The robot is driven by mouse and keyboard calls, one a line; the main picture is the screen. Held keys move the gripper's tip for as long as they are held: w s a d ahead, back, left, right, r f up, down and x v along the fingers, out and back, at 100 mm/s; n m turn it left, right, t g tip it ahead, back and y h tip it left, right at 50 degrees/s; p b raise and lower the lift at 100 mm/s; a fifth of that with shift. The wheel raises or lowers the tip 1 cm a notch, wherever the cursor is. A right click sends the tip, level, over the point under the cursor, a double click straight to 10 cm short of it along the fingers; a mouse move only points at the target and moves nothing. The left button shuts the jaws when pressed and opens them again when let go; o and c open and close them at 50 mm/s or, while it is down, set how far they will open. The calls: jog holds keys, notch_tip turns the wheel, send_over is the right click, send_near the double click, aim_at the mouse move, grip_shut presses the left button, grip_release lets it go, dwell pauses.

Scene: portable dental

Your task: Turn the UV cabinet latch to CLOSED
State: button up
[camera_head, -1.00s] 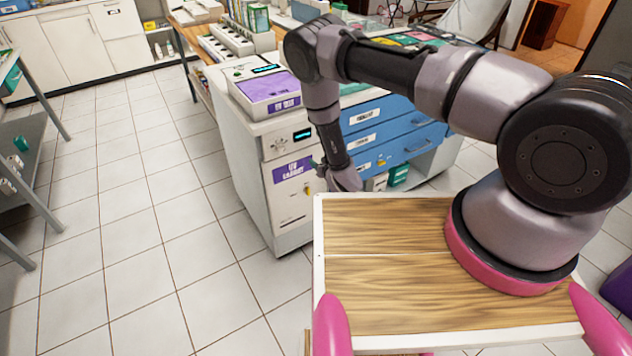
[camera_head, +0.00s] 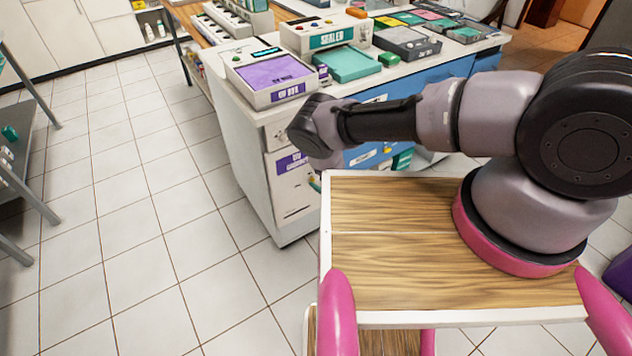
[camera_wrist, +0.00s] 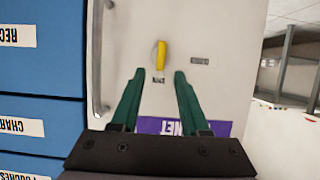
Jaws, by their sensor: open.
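The UV cabinet door (camera_wrist: 235,85) fills the middle of the wrist view, with a purple label (camera_wrist: 185,126) partly hidden behind my gripper. The latch (camera_wrist: 161,55) is a yellow lever on a round pale base, lying along the picture's vertical. Small plates sit beside and below it; their lettering is too small to read. My gripper (camera_wrist: 156,78) is open, its two green fingers apart and pointing toward the latch, which shows between and just beyond the tips. They do not appear to touch it. In the head view my arm hides the latch, and the cabinet (camera_head: 290,190) shows its white front.
A vertical metal handle (camera_wrist: 97,60) runs along the door's left side, beside blue drawers (camera_wrist: 40,60). In the head view, a purple-topped device (camera_head: 272,75) and a teal tray (camera_head: 347,63) stand on the counter. Tiled floor left of the cabinet is clear.

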aim_at(309, 180)
jog(key=shift+x, duration=1.3)
grip_shut()
jog(key=n, duration=0.1)
jog(key=a+n+t+h, duration=0.1)
jog(key=n, duration=0.1)
jog(key=shift+s+f+h, duration=0.1)
jog(key=shift+s+h, duration=0.2)
jog(key=shift+s, duration=0.05)
jog(key=shift+s+a+f+n+t+h, duration=0.1)
jog(key=shift+a+f+n+t+h, duration=0.1)
jog(key=shift+n+t+h, duration=0.6)
jog(key=shift+s+a+f+n+t+h, duration=0.15)
jog(key=shift+n+t, duration=0.35)
jog(key=shift+n, duration=0.8)
